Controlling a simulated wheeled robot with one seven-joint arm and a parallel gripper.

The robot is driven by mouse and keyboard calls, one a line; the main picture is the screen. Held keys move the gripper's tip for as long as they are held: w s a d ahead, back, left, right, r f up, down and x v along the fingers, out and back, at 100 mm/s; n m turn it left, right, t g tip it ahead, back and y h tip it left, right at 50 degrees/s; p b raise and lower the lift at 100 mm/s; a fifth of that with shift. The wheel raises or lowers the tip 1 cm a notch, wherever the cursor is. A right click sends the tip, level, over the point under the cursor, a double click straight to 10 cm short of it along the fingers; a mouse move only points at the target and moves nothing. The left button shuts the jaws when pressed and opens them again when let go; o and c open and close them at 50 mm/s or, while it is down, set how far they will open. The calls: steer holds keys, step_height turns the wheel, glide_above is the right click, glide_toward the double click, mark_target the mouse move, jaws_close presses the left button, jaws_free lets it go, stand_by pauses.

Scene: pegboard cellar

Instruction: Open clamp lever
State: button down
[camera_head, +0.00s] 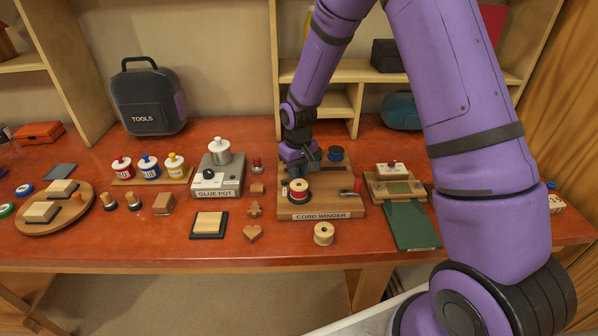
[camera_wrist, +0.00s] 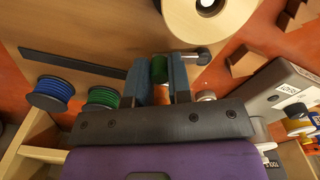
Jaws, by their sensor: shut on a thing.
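The cord winder (camera_head: 320,213) is a wooden board on the red bench, with a label on its front edge. In the wrist view its board (camera_wrist: 95,25) fills the upper left. A grey metal lever rod (camera_wrist: 187,56) ends at a round post on the right; its other end runs behind a finger towards a green grip (camera_wrist: 159,69), seemingly the clamp lever's handle. My gripper (camera_wrist: 159,80) is shut on this green grip, one blue-grey finger on each side. In the head view my gripper (camera_head: 298,168) is over the winder's back left; the lever is hidden there.
A large spool (camera_head: 298,190) stands on the winder close to my gripper. Blue (camera_wrist: 50,92) and green (camera_wrist: 102,98) spools are behind. The glue pot (camera_head: 218,180) stands left of the winder. A crank with a red knob (camera_head: 357,186) is at the winder's right.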

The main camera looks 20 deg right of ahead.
steer(key=shift+w+n, duration=0.2)
steer(key=shift+n, duration=0.2)
steer(key=c, duration=1.1)
jaws_free()
steer(key=shift+o, duration=0.2)
step_height(320, 180, up, 11)
steer(key=s+d+r+m+t, duration=0.1)
steer(key=s+d+r+t, duration=0.15)
steer(key=s+r, duration=0.85)
steer(key=s+d+r+m+t, duration=0.1)
steer(key=s+d+r, duration=0.2)
steer(key=s+r, duration=0.8)
steer(key=s+m+t, duration=0.1)
steer(key=s, duration=0.9)
steer(key=shift+d+r+t, duration=0.35)
steer(key=shift+d+r, duration=0.05)
steer(key=shift+d, duration=0.05)
